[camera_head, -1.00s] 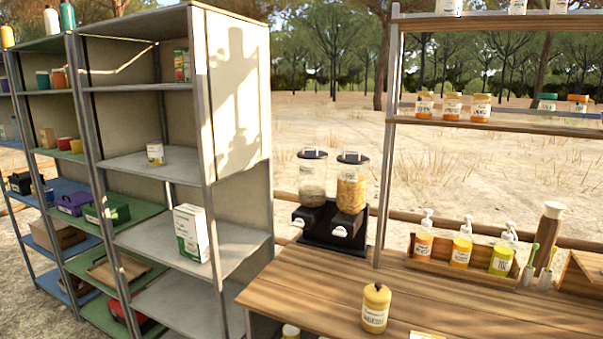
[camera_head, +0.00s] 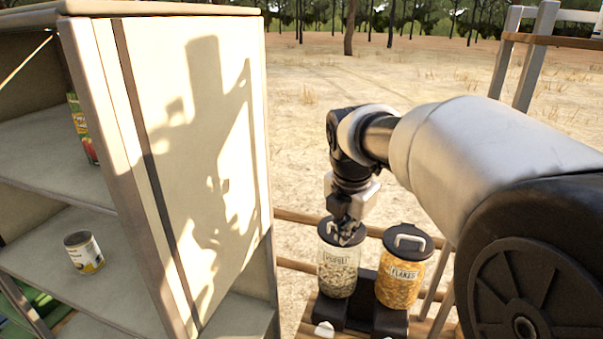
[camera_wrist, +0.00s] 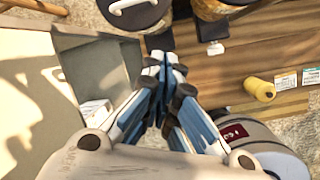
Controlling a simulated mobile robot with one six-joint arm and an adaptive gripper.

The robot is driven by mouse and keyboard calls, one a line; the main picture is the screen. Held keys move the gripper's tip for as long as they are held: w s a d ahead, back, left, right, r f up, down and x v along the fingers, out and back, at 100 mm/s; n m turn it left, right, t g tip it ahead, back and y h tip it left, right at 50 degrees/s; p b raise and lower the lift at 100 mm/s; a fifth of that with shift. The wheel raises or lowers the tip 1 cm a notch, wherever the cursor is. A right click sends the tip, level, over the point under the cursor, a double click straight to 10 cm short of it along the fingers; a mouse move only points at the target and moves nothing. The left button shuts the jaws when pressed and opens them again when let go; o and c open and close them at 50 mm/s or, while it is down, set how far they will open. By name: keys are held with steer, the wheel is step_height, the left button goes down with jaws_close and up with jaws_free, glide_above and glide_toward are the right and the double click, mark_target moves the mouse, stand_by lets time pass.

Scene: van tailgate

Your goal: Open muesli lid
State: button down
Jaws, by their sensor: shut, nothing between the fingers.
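The muesli dispenser (camera_head: 338,274) is a clear jar of pale grain, with a label that seems to read muesli. Its dark lid (camera_head: 327,231) sits on top and looks closed. The lid also shows with its pale handle at the top edge of the wrist view (camera_wrist: 138,16). My gripper (camera_head: 346,238) is shut and empty, pointing down at the lid and covering part of it. In the wrist view its closed fingertips (camera_wrist: 164,62) appear below the lid. I cannot tell whether they touch it.
The flakes dispenser (camera_head: 402,275), with a dark lid and pale handle, stands close on the right. A tall metal shelf (camera_head: 205,150) holding a can (camera_head: 84,253) stands on the left. A yellow-capped jar (camera_wrist: 261,89) stands on the wooden counter (camera_wrist: 255,50).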

steer(key=w+r+n+p, duration=0.2)
steer(key=w+n+p, duration=0.1)
steer(key=w+n, duration=0.15)
steer(key=shift+n, duration=0.45)
steer(key=x, duration=1)
steer(key=shift+w+a+b, duration=0.1)
steer(key=shift+b, duration=0.25)
steer(key=shift+r, duration=0.15)
steer(key=r+p, duration=0.1)
steer(key=p, duration=0.2)
steer(key=shift+w+r, duration=0.35)
steer(key=w+d+r+p, duration=0.4)
steer(key=w+r+p, duration=0.3)
steer(key=p, duration=0.5)
steer(key=w, duration=0.2)
steer(key=shift+w+d+r, duration=0.2)
steer(key=shift+w, duration=0.2)
steer(key=shift+a, duration=0.1)
